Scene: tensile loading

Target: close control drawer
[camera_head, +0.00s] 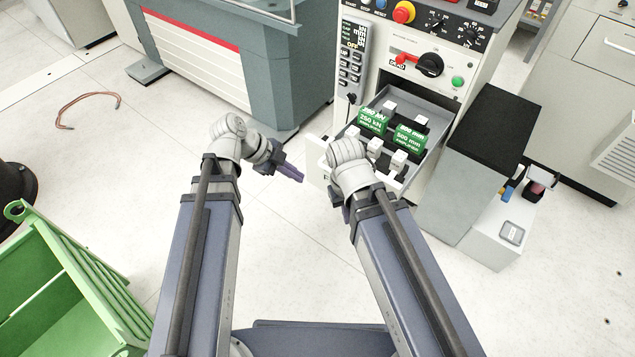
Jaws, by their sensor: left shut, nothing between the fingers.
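The control drawer (437,119) is pulled out of the light-coloured control cabinet (478,62). Its white front panel (316,158) faces me and is partly hidden by my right wrist. Inside the drawer are green labelled modules (372,121) and several white blocks. My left gripper (298,177) is shut and empty, just left of the drawer front and apart from it. My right gripper (346,213) is at the drawer's front, mostly hidden by its own wrist. I cannot tell its opening or whether it touches the drawer.
Above the drawer, the cabinet carries knobs and a red emergency button (403,12). A dark-topped grey cabinet (492,121) stands close on the right. A large grey machine (262,65) is behind on the left. A green crate (62,290) is at lower left. The floor between is clear.

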